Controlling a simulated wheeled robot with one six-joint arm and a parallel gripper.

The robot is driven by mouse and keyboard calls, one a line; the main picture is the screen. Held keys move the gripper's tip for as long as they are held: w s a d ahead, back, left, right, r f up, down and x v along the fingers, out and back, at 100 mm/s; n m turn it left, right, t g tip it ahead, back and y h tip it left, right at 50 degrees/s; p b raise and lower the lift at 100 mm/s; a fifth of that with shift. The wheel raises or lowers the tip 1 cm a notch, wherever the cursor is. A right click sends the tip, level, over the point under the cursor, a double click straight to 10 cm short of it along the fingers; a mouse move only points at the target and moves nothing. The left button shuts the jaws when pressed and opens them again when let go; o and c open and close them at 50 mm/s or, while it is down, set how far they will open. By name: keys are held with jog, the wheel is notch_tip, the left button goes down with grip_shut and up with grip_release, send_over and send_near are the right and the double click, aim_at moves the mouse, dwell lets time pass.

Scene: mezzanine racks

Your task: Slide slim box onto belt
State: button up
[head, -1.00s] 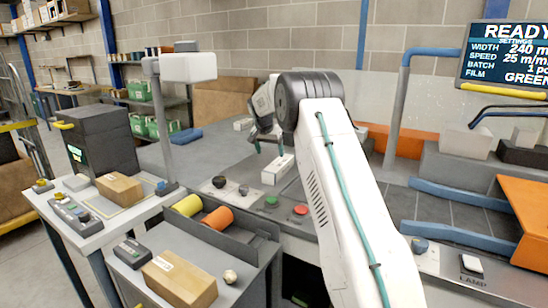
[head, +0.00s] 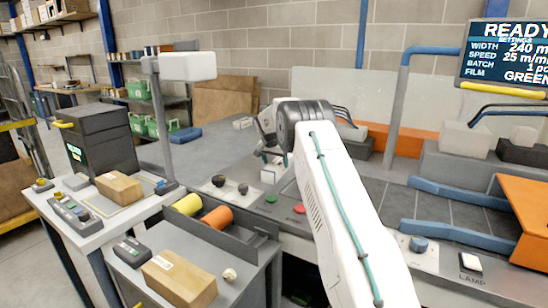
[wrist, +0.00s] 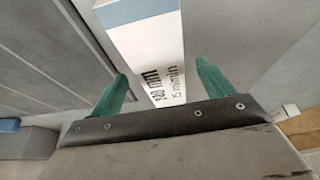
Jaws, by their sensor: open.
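The slim white box (head: 268,177) lies on the grey table, partly hidden behind my gripper in the head view. In the wrist view the box (wrist: 155,55) shows black printed text on its white face and a blue-grey band at its far end. My gripper (wrist: 160,80) is open, with one green fingertip on each side of the box's near end. Gaps show between the fingers and the box, so it is not clamped. The belt (head: 445,208) appears as a dark tiled surface between blue rails at the right.
Red and green buttons (head: 271,199) sit at the table's front edge. Blue rails (head: 460,235) edge the belt, and an orange panel (head: 525,220) stands at far right. The grey table left of my gripper is mostly clear.

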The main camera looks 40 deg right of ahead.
aim_at(276, 164)
jog(key=shift+x, duration=2.05)
